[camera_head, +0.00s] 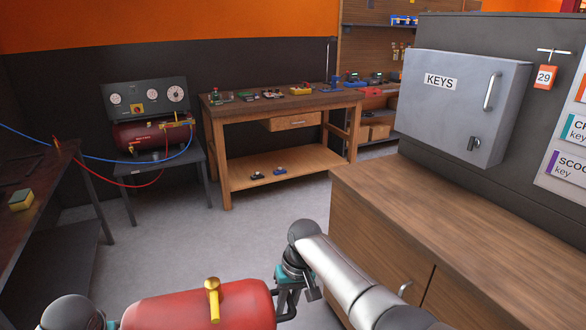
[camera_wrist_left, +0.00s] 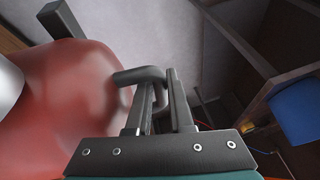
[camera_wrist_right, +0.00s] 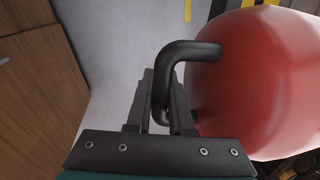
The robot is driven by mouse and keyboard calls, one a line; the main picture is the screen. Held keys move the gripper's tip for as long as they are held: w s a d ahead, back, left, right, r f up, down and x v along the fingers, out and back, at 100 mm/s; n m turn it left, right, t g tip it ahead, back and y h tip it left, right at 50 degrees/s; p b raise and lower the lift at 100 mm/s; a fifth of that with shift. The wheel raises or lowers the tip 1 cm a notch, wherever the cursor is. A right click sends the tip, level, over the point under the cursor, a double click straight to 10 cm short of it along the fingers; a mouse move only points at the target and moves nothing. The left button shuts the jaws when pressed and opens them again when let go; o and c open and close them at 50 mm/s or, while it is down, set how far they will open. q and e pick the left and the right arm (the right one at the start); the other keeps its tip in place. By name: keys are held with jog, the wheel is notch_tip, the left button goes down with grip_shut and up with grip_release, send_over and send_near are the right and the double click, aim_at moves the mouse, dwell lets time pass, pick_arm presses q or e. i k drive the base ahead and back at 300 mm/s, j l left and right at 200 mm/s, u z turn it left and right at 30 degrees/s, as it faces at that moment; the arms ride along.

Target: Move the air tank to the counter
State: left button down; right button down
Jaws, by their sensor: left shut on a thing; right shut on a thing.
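The red air tank (camera_head: 205,305) with a brass valve on top hangs at the bottom of the head view, its lower part cut off by the frame. It also shows at left in the left wrist view (camera_wrist_left: 75,95) and at right in the right wrist view (camera_wrist_right: 260,80). My right gripper (camera_wrist_right: 163,88) is shut on the dark bent handle at one end. My left gripper (camera_wrist_left: 160,88) is shut on the handle at the other end; in the head view it is mostly out of frame. The wooden counter (camera_head: 440,220) stands to the right, its top clear.
A grey key cabinet (camera_head: 460,105) hangs above the counter's back. A workbench (camera_head: 285,105) with small items stands at the back. A red compressor (camera_head: 150,133) with gauges and hoses sits on a small table. A dark table (camera_head: 40,180) is at left; open floor lies between.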

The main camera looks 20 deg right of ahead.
aim_at(540, 277)
jog(key=k+j+z, duration=0.1)
jog(key=z, duration=2.2)
